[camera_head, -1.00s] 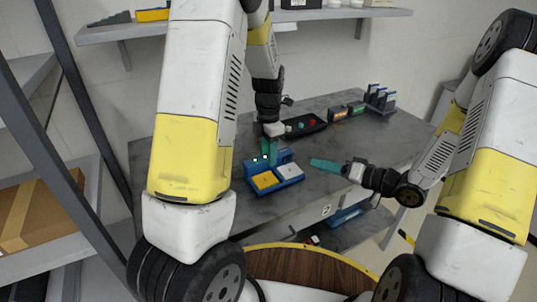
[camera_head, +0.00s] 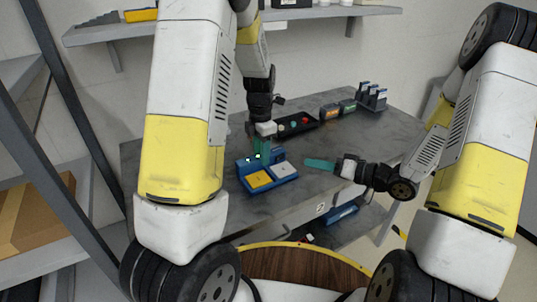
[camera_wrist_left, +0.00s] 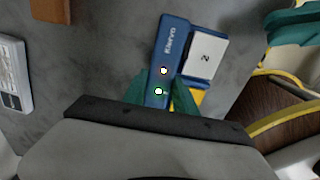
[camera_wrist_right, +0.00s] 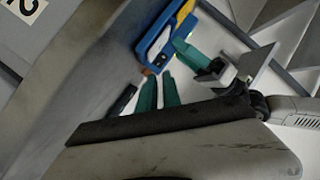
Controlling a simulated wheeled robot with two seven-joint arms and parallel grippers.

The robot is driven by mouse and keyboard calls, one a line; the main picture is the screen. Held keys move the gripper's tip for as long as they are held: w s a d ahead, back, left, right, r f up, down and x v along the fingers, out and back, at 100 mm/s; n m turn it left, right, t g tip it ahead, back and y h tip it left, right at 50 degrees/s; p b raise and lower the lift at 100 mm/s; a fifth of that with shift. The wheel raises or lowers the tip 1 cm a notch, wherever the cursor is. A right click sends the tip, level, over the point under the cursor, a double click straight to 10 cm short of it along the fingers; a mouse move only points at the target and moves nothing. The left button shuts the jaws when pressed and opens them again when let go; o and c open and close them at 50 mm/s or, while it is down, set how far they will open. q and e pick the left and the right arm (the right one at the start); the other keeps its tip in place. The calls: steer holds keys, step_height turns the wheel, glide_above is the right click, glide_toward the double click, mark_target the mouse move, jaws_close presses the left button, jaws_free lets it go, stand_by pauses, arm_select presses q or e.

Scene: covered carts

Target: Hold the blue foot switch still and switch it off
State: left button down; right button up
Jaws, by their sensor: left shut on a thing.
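The blue foot switch (camera_head: 267,174) stands on the grey table in the head view. It has a yellow pedal (camera_head: 259,179) at left and a white pedal (camera_head: 284,169) at right. In the left wrist view the white pedal (camera_wrist_left: 206,53) bears a "2", and two small lights glow on the blue housing (camera_wrist_left: 165,50). My left gripper (camera_head: 262,150) is shut on the housing, one finger on each side. My right gripper (camera_head: 318,164) is right of the switch, apart from it, its fingers close together. The right wrist view shows a narrow gap between the fingers (camera_wrist_right: 159,82), too unclear to judge.
A dark tray with coloured knobs (camera_head: 295,124), small orange and green units (camera_head: 330,111) and a rack (camera_head: 371,97) stand farther back. The table's front edge is close. A blue item (camera_head: 342,213) lies on the lower shelf. Bare tabletop lies right of the switch.

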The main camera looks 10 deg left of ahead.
mark_target(280, 158)
steer(key=a+r+n+g, duration=0.1)
steer(key=n+g, duration=0.1)
steer(key=n, duration=0.2)
steer(key=s+r+n+g+h, duration=0.1)
steer(key=n+g, duration=0.1)
steer(key=n, duration=0.2)
steer(key=s+a+r+n+g+h, duration=0.1)
steer(key=n+g, duration=0.1)
steer(key=n, duration=0.2)
steer(key=shift+s+a+r+n, duration=0.15)
steer(key=shift+a+r+n, duration=0.1)
steer(key=shift+a+n, duration=0.15)
jaws_close()
steer(key=d+r+n+h, duration=0.1)
steer(key=n, duration=0.2)
steer(key=w+d+r+n+h, duration=0.1)
steer(key=n+h, duration=0.1)
steer(key=n, duration=0.1)
steer(key=w+r+n+h, duration=0.1)
steer(key=r+n, duration=0.1)
steer(key=shift+d+n+h, duration=0.3)
steer(key=shift+d+n, duration=0.1)
steer(key=shift+a+f, duration=0.1)
steer(key=x, duration=0.9)
steer(key=w+a, duration=0.2)
steer(key=shift+a+f, duration=0.3)
steer(key=shift+f, duration=0.05)
steer(key=shift+w+a, duration=0.35)
steer(key=shift+a, duration=0.05)
